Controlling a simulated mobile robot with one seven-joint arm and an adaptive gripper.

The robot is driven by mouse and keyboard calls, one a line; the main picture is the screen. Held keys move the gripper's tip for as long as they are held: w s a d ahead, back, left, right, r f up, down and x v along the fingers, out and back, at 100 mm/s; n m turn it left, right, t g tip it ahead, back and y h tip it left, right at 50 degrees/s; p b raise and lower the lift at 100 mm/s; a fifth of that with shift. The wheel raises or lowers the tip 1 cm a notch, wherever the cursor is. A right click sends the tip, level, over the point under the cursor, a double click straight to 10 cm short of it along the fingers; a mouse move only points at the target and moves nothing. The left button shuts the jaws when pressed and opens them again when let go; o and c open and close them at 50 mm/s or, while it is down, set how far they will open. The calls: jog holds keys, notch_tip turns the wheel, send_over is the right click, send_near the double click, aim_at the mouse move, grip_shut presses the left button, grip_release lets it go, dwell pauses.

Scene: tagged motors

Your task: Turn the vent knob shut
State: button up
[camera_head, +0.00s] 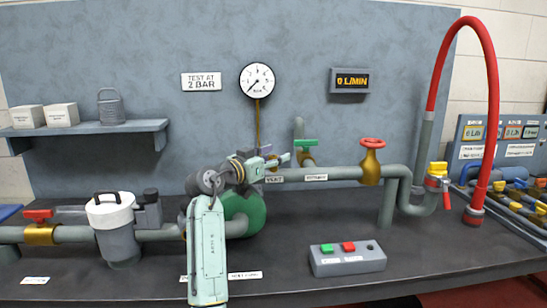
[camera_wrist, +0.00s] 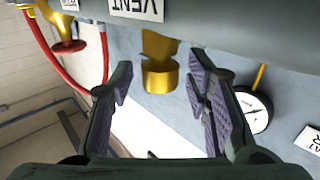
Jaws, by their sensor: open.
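The vent knob (camera_wrist: 160,80) is a small gold cylinder on a gold stem, below the grey pipe (camera_wrist: 220,20) and its VENT label (camera_wrist: 137,8) in the wrist view. My gripper (camera_wrist: 158,85) is open, with one purple-padded finger on each side of the knob. Gaps show between the knob and both fingers; I see no contact. In the head view my gripper (camera_head: 276,160) is at the pipe just above the VENT label (camera_head: 273,180). The knob cannot be made out there behind my gripper.
A brass valve with a green handle (camera_head: 305,143) stands close to the right of my gripper. Farther right is a brass valve with a red handwheel (camera_head: 373,143). The pressure gauge (camera_head: 257,80) hangs above. A button box (camera_head: 347,259) sits on the bench front.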

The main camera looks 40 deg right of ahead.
jog(key=v, duration=1.2)
